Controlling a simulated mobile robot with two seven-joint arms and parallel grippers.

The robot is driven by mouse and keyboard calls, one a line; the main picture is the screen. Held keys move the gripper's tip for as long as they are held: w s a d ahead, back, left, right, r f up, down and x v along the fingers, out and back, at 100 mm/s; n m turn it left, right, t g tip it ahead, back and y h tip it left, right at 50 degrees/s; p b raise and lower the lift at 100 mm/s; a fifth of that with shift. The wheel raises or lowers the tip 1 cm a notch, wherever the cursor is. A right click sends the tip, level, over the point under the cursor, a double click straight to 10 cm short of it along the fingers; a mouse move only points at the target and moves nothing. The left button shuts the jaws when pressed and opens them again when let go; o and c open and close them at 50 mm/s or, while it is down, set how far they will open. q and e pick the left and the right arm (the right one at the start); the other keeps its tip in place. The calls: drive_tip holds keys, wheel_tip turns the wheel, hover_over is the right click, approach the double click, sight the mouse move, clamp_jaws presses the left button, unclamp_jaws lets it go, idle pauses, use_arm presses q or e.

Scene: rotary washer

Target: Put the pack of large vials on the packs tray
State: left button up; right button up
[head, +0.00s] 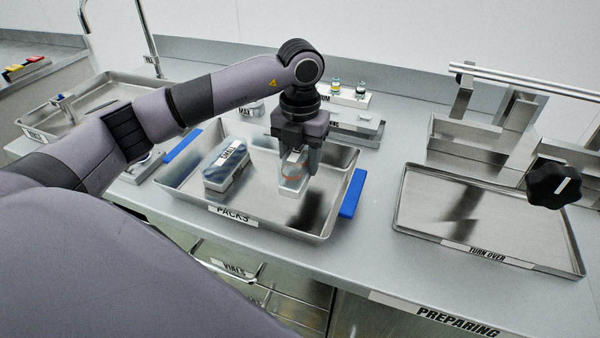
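The packs tray (326,222) is a shallow metal tray labelled PACKS, with blue handles, on the counter in the head view. My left gripper (301,165) points down over the tray's right half. Its fingers are closed around the upper part of a clear pack with a white base (291,187). This pack is upright inside the tray's outline; I cannot tell whether its base touches the tray floor. Its label is not readable, and the gripper hides its top. A second pack, labelled SMALL (226,168), lies in the tray's left half. My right gripper is out of view.
A TURN OVER tray (480,255) lies to the right, beside a metal rack with a black knob (555,185). Small vials (360,90) stand on a holder behind the packs tray. Another metal tray (115,82) is at the left. Counter between the two main trays is clear.

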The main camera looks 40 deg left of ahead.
use_arm(q)
drive_tip(key=shift+f, duration=2.15)
drive_tip(key=shift+f, duration=0.1)
drive_tip(key=shift+f, duration=0.3)
drive_tip(key=o, duration=1.1)
drive_tip(key=shift+r, duration=0.15)
wheel_tip(320, 180, up, 12)
drive_tip(key=shift+r, duration=0.25)
drive_tip(key=shift+s, duration=0.1)
